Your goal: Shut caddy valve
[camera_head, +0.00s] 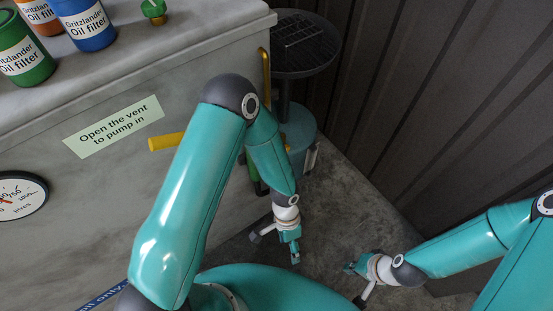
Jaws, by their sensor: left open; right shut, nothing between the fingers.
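The caddy stands on the floor at the top centre, with a round black grated pan (305,45) on a post above a blue-teal drum (300,127). My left arm covers part of the drum's left side, and I cannot make out the caddy's valve. My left gripper (295,259) is open, pointing down over the floor in front of the caddy and apart from it. My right gripper (348,267) is shut and empty, low over the floor to the right of the left one.
A grey tank (100,200) fills the left, with a yellow handle (165,141), a vent label (115,127) and a gauge (18,195). Oil filter cans (85,22) and a green knob (153,10) are on top. A corrugated wall (440,100) bounds the right. Floor (355,215) between is clear.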

